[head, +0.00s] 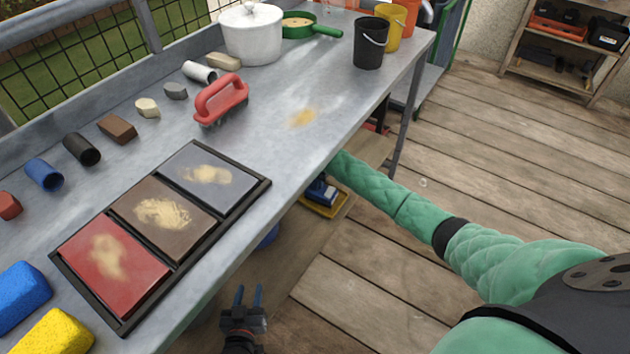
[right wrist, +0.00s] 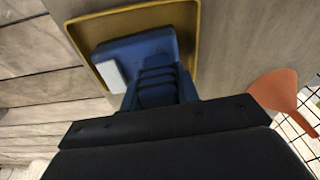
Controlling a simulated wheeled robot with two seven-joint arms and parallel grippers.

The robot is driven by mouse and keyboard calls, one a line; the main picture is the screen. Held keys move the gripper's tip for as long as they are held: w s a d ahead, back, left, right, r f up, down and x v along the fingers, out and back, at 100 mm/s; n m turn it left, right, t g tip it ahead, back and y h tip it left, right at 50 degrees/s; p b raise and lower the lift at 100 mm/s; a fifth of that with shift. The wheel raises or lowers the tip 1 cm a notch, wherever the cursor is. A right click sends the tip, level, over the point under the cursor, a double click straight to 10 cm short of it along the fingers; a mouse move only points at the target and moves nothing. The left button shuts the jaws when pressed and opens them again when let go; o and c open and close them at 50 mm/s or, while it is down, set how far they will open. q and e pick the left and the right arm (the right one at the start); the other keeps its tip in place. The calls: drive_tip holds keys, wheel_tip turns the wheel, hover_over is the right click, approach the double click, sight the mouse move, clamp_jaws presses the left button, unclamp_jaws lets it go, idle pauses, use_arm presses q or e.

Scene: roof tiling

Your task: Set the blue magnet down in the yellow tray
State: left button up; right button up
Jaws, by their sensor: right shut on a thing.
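The blue magnet (right wrist: 135,50) is between the fingers of my right gripper (right wrist: 157,88), inside the outline of the yellow tray (right wrist: 196,30) in the right wrist view. A pale block-shaped part (right wrist: 112,76) shows at the magnet's left side. I cannot tell whether the magnet touches the tray's floor. In the head view the yellow tray (head: 327,210) lies on a low shelf under the table's edge, with the blue magnet (head: 319,192) over it; my right gripper is mostly hidden there. My left gripper (head: 248,293) is open and empty beside the table's front edge.
The grey table (head: 265,135) carries a black frame (head: 265,183) with three dusty tiles, a red brush (head: 222,98), blocks, tubes, sponges, a white pot (head: 252,35) and buckets. Its edge overhangs the wooden shelf (head: 371,150). An orange funnel-like thing (right wrist: 275,92) is right of the tray.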

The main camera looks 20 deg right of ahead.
drive_tip(key=shift+f, duration=0.2)
idle(0.7)
drive_tip(key=o, duration=1)
drive_tip(key=shift+s+a+r+p, duration=0.1)
drive_tip(key=shift+r+p, duration=0.2)
drive_tip(key=shift+r, duration=1)
drive_tip(key=shift+s+a+r+p, duration=0.15)
drive_tip(key=shift+r+p, duration=0.15)
drive_tip(key=shift+r, duration=0.95)
drive_tip(key=shift+s+a+r+p, duration=0.1)
drive_tip(key=shift+r+p, duration=0.2)
drive_tip(key=shift+r, duration=1)
